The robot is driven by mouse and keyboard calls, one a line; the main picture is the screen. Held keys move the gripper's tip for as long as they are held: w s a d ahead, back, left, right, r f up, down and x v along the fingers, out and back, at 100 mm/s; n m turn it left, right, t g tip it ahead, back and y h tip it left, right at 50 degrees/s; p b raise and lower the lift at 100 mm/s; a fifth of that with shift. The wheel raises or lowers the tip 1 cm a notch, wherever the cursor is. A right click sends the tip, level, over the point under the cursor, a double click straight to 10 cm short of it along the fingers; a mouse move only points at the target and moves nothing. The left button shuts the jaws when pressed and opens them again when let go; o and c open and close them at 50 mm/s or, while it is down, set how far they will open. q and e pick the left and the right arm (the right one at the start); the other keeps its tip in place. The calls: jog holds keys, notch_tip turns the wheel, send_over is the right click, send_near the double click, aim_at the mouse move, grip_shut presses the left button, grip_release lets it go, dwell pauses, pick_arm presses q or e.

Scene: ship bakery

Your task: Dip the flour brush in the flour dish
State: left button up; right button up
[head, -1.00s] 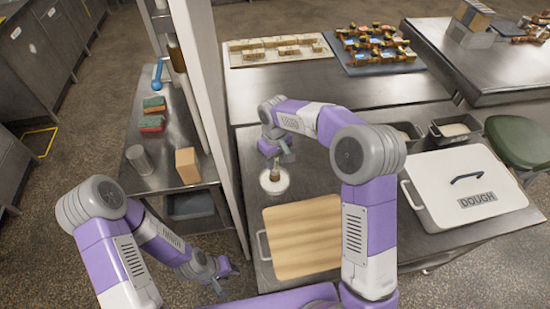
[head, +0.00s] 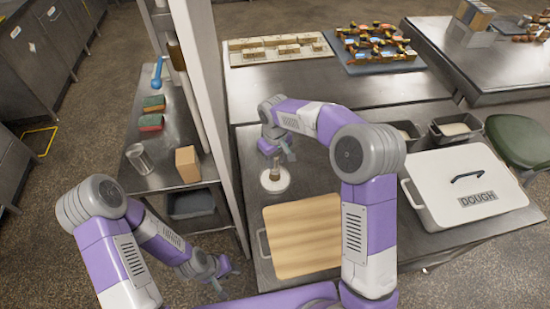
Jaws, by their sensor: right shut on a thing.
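The flour dish (head: 284,186), a round white dish, stands on the steel table left of the dough box. The flour brush (head: 274,172) is upright over the middle of the dish, its lower end at the dish; whether the bristles touch flour is too small to tell. My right gripper (head: 276,156) is above the dish, shut on the upper part of the brush and partly hiding it. My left gripper (head: 224,275) hangs low at the left, off the table edge; its fingers are apart and empty.
A wooden board (head: 303,236) lies in front of the dish. A white dough box (head: 465,192) stands at the right. A white post (head: 213,90) rises left of the table. Steel bins (head: 455,131) stand behind the box. A side shelf (head: 160,177) holds sponges and a metal cup.

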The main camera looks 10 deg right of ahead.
jog(key=shift+f, duration=0.4)
dwell(1.0)
jog(key=shift+r+p, duration=2.65)
jog(key=shift+r, duration=0.95)
jog(key=shift+f, duration=0.1)
